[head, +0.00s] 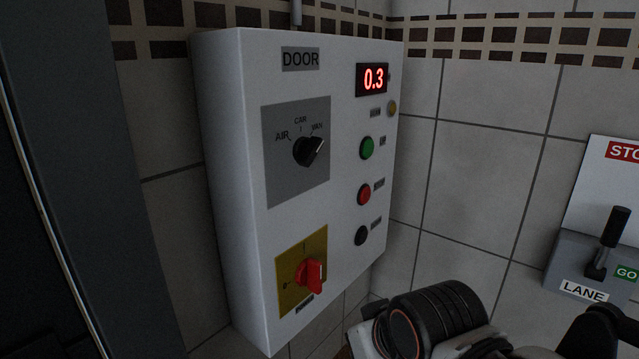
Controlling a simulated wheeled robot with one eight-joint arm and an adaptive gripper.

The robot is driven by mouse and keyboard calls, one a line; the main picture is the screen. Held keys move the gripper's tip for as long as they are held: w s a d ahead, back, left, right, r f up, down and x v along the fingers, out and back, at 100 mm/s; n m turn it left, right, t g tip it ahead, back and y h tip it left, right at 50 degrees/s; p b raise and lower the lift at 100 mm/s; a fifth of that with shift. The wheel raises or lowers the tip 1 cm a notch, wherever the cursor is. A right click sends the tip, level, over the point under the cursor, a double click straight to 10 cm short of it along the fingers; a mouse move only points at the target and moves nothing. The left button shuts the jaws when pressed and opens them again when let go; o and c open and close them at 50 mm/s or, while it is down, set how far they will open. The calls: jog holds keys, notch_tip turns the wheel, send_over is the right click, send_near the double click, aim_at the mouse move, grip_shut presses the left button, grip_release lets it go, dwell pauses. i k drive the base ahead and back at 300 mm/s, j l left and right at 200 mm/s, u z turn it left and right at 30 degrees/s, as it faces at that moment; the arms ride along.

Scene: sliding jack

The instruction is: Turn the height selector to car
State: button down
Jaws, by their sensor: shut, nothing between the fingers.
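The height selector (308,151) is a black rotary knob on a grey plate (285,180) at the upper left of a white control box. The labels AIR, CAR and VAN run left to right above it. The light mark on the knob points up and right, towards VAN; CAR is at the top. Nothing touches the knob. Dark parts of my arm show at the bottom right, well below and right of the selector. My gripper's fingertips are not visible.
The white box (232,180) is labelled DOOR. A LANE lever (613,230) stands right.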

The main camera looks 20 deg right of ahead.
aim_at(306, 150)
jog(key=k+j+z, duration=0.15)
jog(key=k+z, duration=0.5)
jog(key=k, duration=0.2)
